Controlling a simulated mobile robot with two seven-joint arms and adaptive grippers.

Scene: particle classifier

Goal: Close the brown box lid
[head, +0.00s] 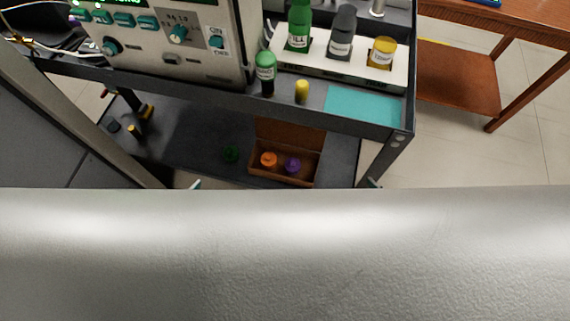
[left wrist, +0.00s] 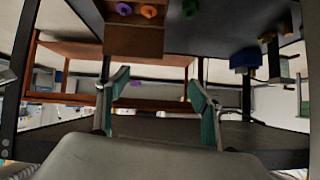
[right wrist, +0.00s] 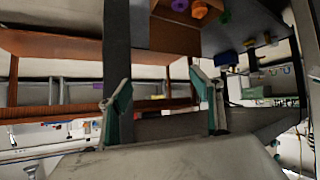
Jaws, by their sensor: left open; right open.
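The brown box (head: 255,178) stands on the lower shelf of the cart. Its lid (head: 290,133) is open and raised at the back. An orange piece (head: 269,160) and a purple piece (head: 292,165) are inside. The box also shows upside down in the left wrist view (left wrist: 135,42) and the right wrist view (right wrist: 174,38). My left gripper (left wrist: 159,85) is open and empty. My right gripper (right wrist: 160,92) is open and empty. In the head view, only small tips of them show, on either side of the box, apart from it; my body hides the rest.
A green piece (head: 231,154) lies on the lower shelf (head: 200,145) left of the box. The upper shelf holds a machine (head: 170,60), bottles (head: 340,35) and a teal mat (head: 362,104). A cart post (head: 385,160) rises right of the box. A wooden table (head: 455,75) stands right.

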